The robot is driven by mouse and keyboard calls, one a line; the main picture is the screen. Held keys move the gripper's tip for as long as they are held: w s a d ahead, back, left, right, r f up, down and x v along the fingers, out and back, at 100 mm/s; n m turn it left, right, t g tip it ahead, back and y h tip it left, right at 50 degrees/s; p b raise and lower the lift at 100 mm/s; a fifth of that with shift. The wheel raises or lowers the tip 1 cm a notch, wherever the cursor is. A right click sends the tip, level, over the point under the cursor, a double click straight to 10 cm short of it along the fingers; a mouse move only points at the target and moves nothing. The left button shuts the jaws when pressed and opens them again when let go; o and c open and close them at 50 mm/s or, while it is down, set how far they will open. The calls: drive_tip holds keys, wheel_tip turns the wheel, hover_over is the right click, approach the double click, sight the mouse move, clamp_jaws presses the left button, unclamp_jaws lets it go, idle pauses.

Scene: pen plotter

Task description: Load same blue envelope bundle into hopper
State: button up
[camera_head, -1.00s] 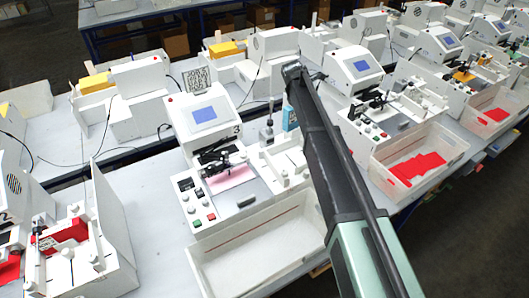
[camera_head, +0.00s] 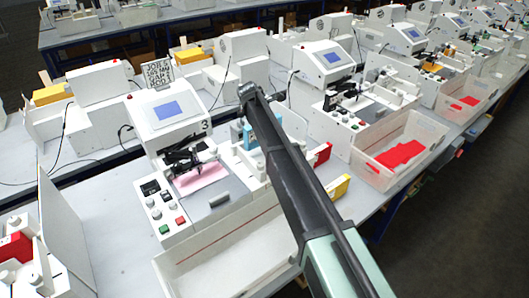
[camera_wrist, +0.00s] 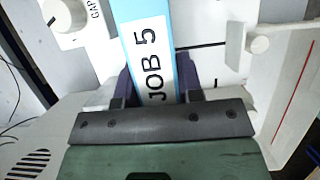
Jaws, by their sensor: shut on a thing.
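The blue envelope bundle (camera_wrist: 150,50) shows in the wrist view with a white label reading JOB 5. My gripper (camera_wrist: 158,88) is shut on it, with a dark purple finger at each side. In the head view a strip of the blue bundle (camera_head: 250,137) shows left of my arm, over the white hopper area of machine 3; my fingers are hidden behind the arm there. White hopper parts with a round knob (camera_wrist: 259,45) lie close beside the bundle in the wrist view. I cannot tell whether the bundle touches the hopper floor.
Machine 3 has a blue screen (camera_head: 168,111) and a pink sheet (camera_head: 199,178) on its bed. Its white tray (camera_head: 222,262) is in front. A red bundle (camera_head: 322,154) and a yellow bundle (camera_head: 338,187) are right of my arm. A knob marked GAP (camera_wrist: 63,14) is near the bundle.

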wheel_tip(320, 180, down, 5)
drive_tip(key=b, duration=0.4)
drive_tip(key=shift+f, duration=0.15)
drive_tip(key=shift+r, duration=0.35)
drive_tip(key=shift+c, duration=0.5)
drive_tip(key=shift+f, duration=0.3)
drive_tip(key=o, duration=1.1)
drive_tip(key=shift+r, duration=0.1)
